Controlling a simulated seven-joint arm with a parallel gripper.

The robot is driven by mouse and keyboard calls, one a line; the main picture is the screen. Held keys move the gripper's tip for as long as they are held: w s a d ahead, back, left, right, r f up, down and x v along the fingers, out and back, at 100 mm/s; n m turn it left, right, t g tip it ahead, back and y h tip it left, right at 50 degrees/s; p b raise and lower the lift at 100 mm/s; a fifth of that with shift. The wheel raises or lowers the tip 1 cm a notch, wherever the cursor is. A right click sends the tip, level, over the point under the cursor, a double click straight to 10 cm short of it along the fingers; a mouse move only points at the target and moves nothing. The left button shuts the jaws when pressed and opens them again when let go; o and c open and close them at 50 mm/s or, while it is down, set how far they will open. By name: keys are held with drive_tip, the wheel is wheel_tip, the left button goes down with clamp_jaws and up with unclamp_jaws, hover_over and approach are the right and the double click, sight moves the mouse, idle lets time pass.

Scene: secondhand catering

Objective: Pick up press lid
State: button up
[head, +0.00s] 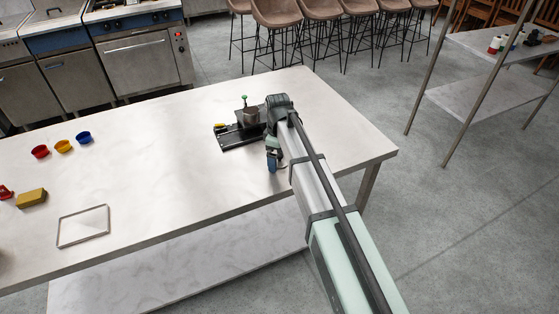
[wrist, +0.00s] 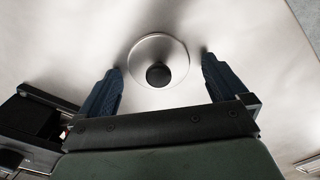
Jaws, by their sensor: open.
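The press lid, a round shiny metal disc with a black knob (wrist: 158,46), lies on the steel table in the wrist view. My gripper (wrist: 160,64) is open, with one blue finger on each side of the lid in the picture. A gap shows between each finger and the rim. I cannot tell the height of the fingers above the table. In the head view my gripper (head: 272,163) is low over the table, and the lid is mostly hidden by my arm.
A black machine (head: 238,137) with a grey cup and green knob stands left of my gripper, close to it. The table (head: 160,180) between is clear.

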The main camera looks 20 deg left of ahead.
drive_tip(key=c, duration=1.1)
drive_tip(key=shift+r, duration=0.15)
